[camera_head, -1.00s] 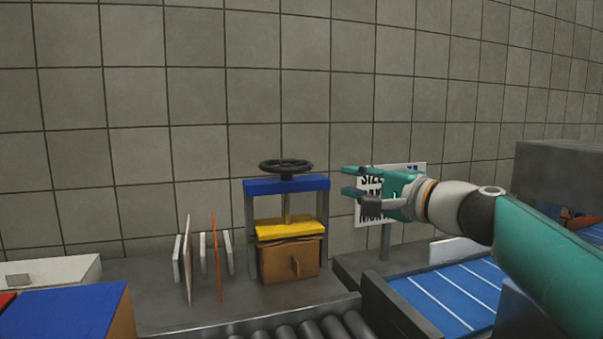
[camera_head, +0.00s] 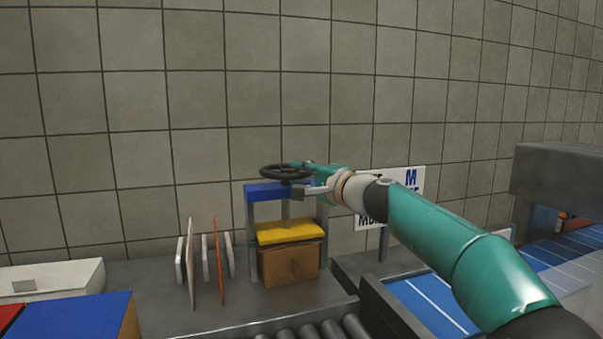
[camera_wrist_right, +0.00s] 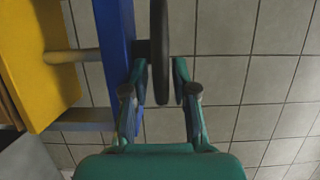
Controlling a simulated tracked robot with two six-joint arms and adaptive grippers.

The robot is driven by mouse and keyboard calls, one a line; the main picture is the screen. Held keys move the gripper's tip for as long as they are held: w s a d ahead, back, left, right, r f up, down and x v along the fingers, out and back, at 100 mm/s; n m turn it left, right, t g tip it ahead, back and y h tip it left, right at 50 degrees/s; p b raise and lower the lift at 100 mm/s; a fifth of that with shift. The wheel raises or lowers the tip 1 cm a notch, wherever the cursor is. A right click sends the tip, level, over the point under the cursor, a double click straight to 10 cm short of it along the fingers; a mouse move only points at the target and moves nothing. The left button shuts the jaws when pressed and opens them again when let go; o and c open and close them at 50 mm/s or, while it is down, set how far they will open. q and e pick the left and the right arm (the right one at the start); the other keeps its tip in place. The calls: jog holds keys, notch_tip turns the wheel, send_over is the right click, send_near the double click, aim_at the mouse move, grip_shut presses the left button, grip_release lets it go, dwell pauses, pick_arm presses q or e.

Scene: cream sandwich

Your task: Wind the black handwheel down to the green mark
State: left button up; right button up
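The black handwheel (camera_head: 285,172) sits on top of a press with a blue crossbar (camera_head: 262,192). A screw runs down from the crossbar to a yellow plate (camera_head: 290,232), which lies on a brown box (camera_head: 290,264). My right gripper (camera_head: 304,178) is at the right side of the handwheel. In the right wrist view the handwheel (camera_wrist_right: 159,45) is edge-on, with its rim between the two fingers of the open gripper (camera_wrist_right: 161,78). A gap shows on each side of the rim. I cannot make out a green mark. My left gripper is out of view.
A rack of upright panels (camera_head: 206,262) stands left of the press. A sign (camera_head: 408,180) stands behind my right arm. Rollers (camera_head: 325,331) lie in front, and a blue belt (camera_head: 432,304) runs at the right. A blue-topped box (camera_head: 75,315) is at the front left.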

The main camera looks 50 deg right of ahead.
aim_at(276, 179)
grip_shut()
jog(key=shift+f, duration=0.1)
jog(key=shift+w+a+m+h, duration=0.1)
jog(key=shift+a+m+h, duration=0.15)
jog(key=shift+h, duration=0.25)
jog(key=shift+a+m+h, duration=0.2)
jog(key=shift+m+h, duration=0.25)
jog(key=shift+h, duration=0.15)
jog(key=m+g+h+p, duration=0.1)
jog(key=m+h+p, duration=0.1)
jog(key=a+m+g+h+p, duration=0.1)
jog(key=m+g+h+p, duration=0.1)
jog(key=h, duration=0.1)
jog(key=a+m+g+h+p, duration=0.1)
jog(key=g+h+p, duration=0.1)
jog(key=p, duration=0.1)
jog(key=shift+w+a+r+m+h, duration=0.1)
jog(key=shift+w+r+m+h, duration=0.1)
jog(key=shift+w+m+h, duration=0.2)
jog(key=m+g+h+p, duration=0.2)
jog(key=g, duration=0.1)
jog(key=w+a+m+g+h+p, duration=0.1)
jog(key=m+g, duration=0.1)
jog(key=shift+f+h, duration=0.1)
jog(key=shift+h, duration=0.2)
jog(key=shift+w+f+m+g+h+p, duration=0.1)
jog(key=shift+m+g+h+p, duration=0.4)
jog(key=shift+m+g+p, duration=0.65)
jog(key=shift+n+g+b, duration=0.25)
jog(key=shift+b, duration=0.05)
